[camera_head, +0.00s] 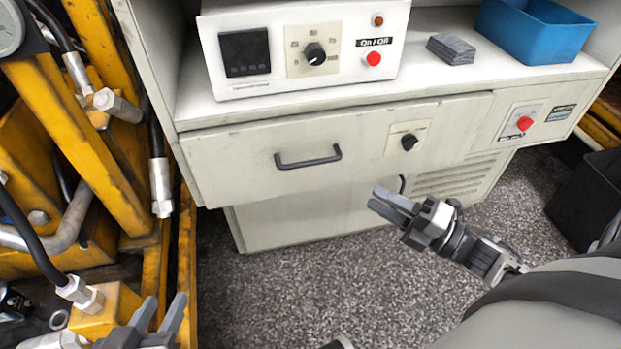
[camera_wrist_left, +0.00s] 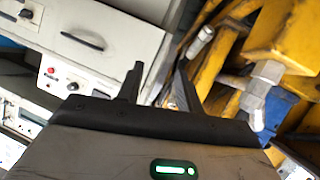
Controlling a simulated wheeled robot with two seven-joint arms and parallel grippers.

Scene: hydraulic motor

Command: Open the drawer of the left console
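A white console (camera_head: 330,220) fills the middle of the head view. Its drawer front (camera_head: 235,165) carries a dark bar handle (camera_head: 308,160), and the drawer looks closed. My left gripper (camera_head: 166,300) is at the lower left, open and empty, well below and to the left of the handle. Its spread fingers also show in the left wrist view (camera_wrist_left: 158,70). My right gripper (camera_head: 377,198) is below and right of the handle, apart from the console. Its fingers show a gap with nothing between them. A white drawer front with a dark handle (camera_wrist_left: 82,41) shows in the left wrist view; I cannot tell whether it is the same drawer.
Yellow machinery (camera_head: 90,150) with hoses and metal fittings stands close on the left. A control box (camera_head: 300,50) and a blue bin (camera_head: 535,30) sit on the console top. A dark bin (camera_head: 585,200) stands at right. The speckled floor (camera_head: 300,285) in front is clear.

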